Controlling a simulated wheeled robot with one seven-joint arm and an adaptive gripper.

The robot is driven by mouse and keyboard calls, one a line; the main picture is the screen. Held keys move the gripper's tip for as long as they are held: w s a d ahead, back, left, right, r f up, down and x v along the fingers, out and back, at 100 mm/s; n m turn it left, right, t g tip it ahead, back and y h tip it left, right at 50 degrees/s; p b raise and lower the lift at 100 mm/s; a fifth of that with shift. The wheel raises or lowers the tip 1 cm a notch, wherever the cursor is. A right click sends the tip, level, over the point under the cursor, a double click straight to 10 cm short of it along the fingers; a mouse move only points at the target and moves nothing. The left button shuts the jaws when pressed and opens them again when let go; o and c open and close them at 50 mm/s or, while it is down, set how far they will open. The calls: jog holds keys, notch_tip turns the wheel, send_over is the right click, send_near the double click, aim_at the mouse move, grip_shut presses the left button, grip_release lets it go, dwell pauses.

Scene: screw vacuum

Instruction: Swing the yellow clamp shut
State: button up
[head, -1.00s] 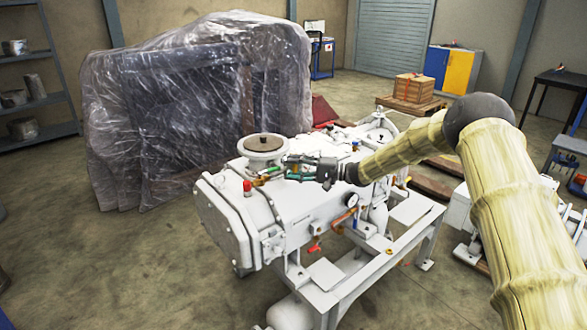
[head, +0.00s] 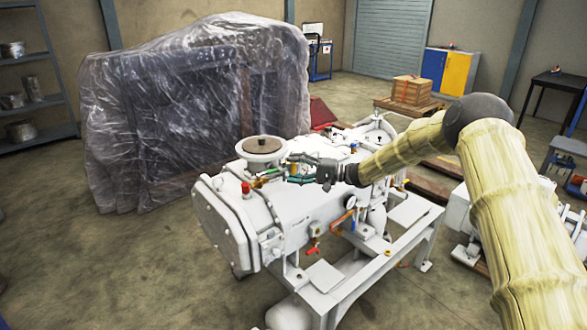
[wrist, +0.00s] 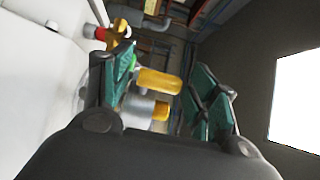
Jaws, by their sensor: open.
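The yellow clamp (wrist: 158,82) shows in the wrist view as a short rounded yellow handle between the fingers of my gripper (wrist: 160,95). The left finger pad is close to its left end, and a gap shows on its right. I cannot tell whether the left pad touches it. In the head view my gripper (head: 284,172) is open beside the round flange with a brown disc (head: 262,145) on top of the white pump (head: 295,215). A small yellow part shows near the fingertips there, but the clamp's hinge and swing angle are too small to tell.
A red knob (head: 246,188) stands on the pump left of my gripper. A second yellow piece (wrist: 160,111) lies just below the handle in the wrist view. A plastic-wrapped machine (head: 195,110) stands behind the pump. Floor is clear at left.

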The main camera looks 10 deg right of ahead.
jog(key=v, duration=1.1)
jog(key=shift+d, duration=0.35)
jog(key=shift+s+r, duration=0.1)
